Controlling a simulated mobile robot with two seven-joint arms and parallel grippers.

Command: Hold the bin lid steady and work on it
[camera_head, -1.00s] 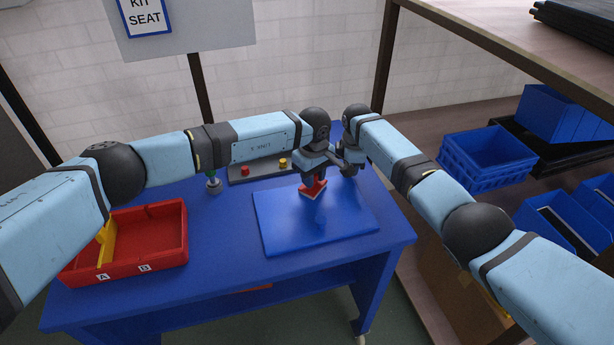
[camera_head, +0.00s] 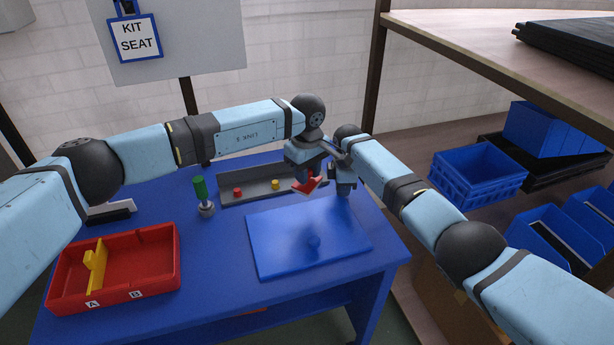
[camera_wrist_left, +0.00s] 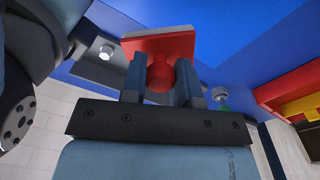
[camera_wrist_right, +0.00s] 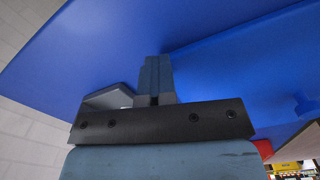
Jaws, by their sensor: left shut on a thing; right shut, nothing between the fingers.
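My left gripper (camera_head: 308,173) is shut on the round handle of a red block (camera_wrist_left: 160,45) with a pale edge. The block is held tilted, in the air around the lid's back edge. My right gripper (camera_head: 343,193) is shut and empty beside the block, by the lid's back right corner.
A red tray (camera_head: 150,272) with a yellow divider stands at the left. A grey tray (camera_head: 228,199) with red and yellow pieces lies at the back. Blue bins (camera_head: 478,172) fill the shelf at right.

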